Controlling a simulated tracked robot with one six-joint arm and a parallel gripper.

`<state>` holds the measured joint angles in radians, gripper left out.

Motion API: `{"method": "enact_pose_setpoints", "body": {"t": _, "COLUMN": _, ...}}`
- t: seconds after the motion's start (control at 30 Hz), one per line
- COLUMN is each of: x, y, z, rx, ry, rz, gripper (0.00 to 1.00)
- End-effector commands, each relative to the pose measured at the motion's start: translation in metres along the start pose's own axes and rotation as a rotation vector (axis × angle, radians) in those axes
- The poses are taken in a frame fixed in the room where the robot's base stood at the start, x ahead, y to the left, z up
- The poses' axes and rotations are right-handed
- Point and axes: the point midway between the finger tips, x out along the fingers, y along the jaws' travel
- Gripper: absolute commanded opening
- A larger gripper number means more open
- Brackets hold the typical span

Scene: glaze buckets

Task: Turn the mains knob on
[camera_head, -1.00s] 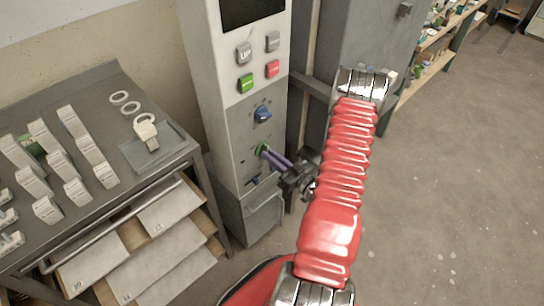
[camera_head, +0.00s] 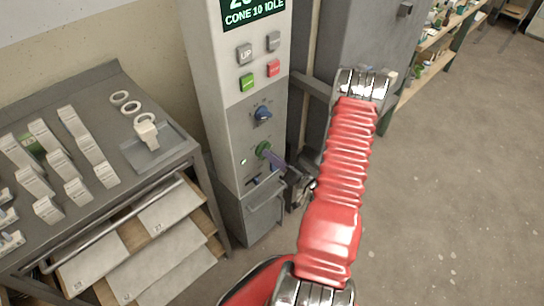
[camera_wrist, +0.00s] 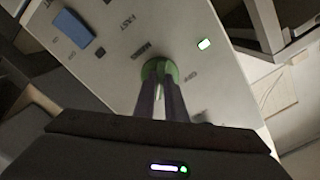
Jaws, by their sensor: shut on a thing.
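The green mains knob (camera_head: 263,148) is on the front of the pale control column (camera_head: 218,120), below a blue knob (camera_head: 262,114). My gripper (camera_head: 269,155) reaches it from the right with its purple fingers shut on it. In the wrist view the green knob (camera_wrist: 150,68) shows between and around the fingertips of my gripper (camera_wrist: 160,82), which hide part of it. A small lamp (camera_head: 243,161) beside the knob glows white; it also shows in the wrist view (camera_wrist: 204,44). The display (camera_head: 252,12) is lit and reads "CONE 10 IDLE".
Grey and coloured buttons (camera_head: 247,83) sit above the knobs. A grey cabinet (camera_head: 350,40) is behind my arm. The floor at right is open.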

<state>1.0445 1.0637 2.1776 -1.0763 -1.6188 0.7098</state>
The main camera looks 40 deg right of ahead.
Motion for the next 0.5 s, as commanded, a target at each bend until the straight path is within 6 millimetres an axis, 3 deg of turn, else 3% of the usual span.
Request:
{"method": "enact_pose_setpoints", "body": {"t": 0.33, "x": -0.0010, "y": 0.0025, "z": 0.0003, "rx": 0.006, "ry": 0.000, "rz": 0.008, "gripper": 0.00}}
{"method": "enact_pose_setpoints", "body": {"t": 0.37, "x": -0.0010, "y": 0.0025, "z": 0.0003, "rx": 0.006, "ry": 0.000, "rz": 0.008, "gripper": 0.12}}
{"method": "enact_pose_setpoints", "body": {"t": 0.5, "x": -0.0007, "y": 0.0019, "z": 0.0001, "rx": 0.005, "ry": 0.001, "rz": 0.006, "gripper": 0.22}}
